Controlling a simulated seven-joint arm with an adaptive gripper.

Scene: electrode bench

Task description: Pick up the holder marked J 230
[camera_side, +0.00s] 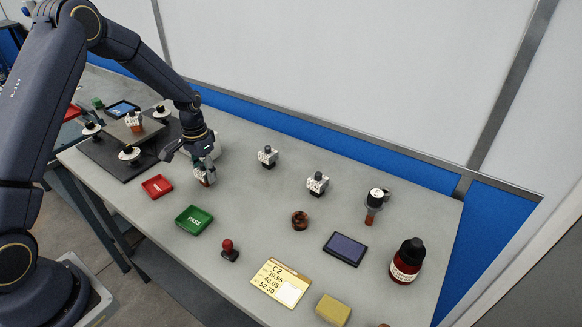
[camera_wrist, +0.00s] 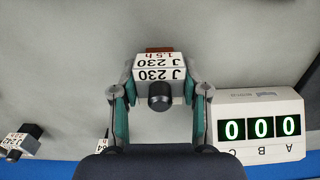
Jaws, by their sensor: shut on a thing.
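The holder marked J 230 (camera_wrist: 151,74) is a white block with a black knob on it and a reddish-brown part at its far edge. Its label also reads 1.5 h. My gripper (camera_wrist: 159,98) is shut on it, with a green-padded finger on each side. In the side view my gripper (camera_side: 205,173) is at the left part of the bench, near the red tray, and mostly covers the holder. I cannot tell whether the holder touches the bench.
A counter reading 000 (camera_wrist: 259,126) stands close beside my gripper. Two similar white holders (camera_side: 267,156) (camera_side: 317,184) stand to the right. A red tray (camera_side: 157,186) and a green PASS tray (camera_side: 194,219) lie in front. A dark platform (camera_side: 108,153) with several round stands is at left.

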